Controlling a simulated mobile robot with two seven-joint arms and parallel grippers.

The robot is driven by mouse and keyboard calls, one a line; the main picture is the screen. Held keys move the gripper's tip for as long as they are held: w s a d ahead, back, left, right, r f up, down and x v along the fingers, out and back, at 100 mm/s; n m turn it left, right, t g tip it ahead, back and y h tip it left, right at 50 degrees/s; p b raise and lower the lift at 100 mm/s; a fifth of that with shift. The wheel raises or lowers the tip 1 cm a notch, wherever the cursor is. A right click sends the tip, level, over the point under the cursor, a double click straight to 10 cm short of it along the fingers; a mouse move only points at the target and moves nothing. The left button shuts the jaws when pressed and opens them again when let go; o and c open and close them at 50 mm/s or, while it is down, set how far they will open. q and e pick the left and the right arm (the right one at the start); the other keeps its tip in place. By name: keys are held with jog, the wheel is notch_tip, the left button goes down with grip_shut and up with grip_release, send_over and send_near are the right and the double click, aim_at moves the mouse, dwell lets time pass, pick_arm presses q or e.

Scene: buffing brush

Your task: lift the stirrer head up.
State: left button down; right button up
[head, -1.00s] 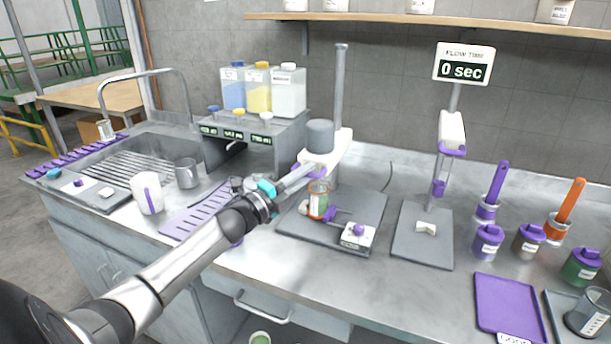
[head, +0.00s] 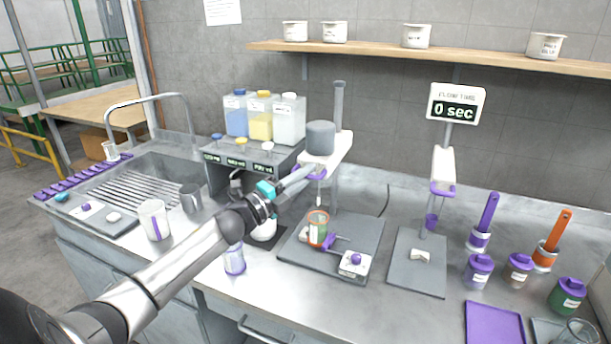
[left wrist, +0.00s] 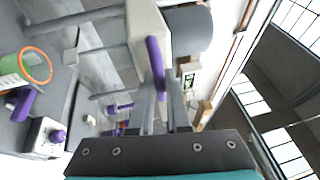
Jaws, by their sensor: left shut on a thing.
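The stirrer head (head: 333,151) is a white arm with a grey cylindrical motor (head: 320,138) on it, carried on a grey upright post (head: 339,100). It sits high on the post. My left gripper (head: 309,173) is shut on the purple handle under the head's front end. In the left wrist view, the purple handle (left wrist: 155,60) lies between the fingers, beside the white head (left wrist: 147,30) and motor (left wrist: 188,28). The thin stirrer shaft hangs down towards an orange-rimmed cup (head: 317,229) on the grey base plate (head: 290,250). My right gripper is out of view.
A white block with a purple knob (head: 355,262) sits beside the cup on the plate. A flow-time stand (head: 443,165) rises to the right. Dispenser bottles (head: 262,112) stand behind on the left. A shelf (head: 450,58) runs along the wall above.

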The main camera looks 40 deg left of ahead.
pick_arm(q)
jog(key=c, duration=1.2)
grip_release()
jog(key=shift+r, duration=0.4)
jog(key=shift+o, duration=0.2)
jog(key=shift+f, duration=0.15)
jog(key=v, duration=1.5)
jog(key=shift+b, duration=0.3)
jog(key=shift+s+a, duration=0.1)
jog(key=shift+a, duration=0.05)
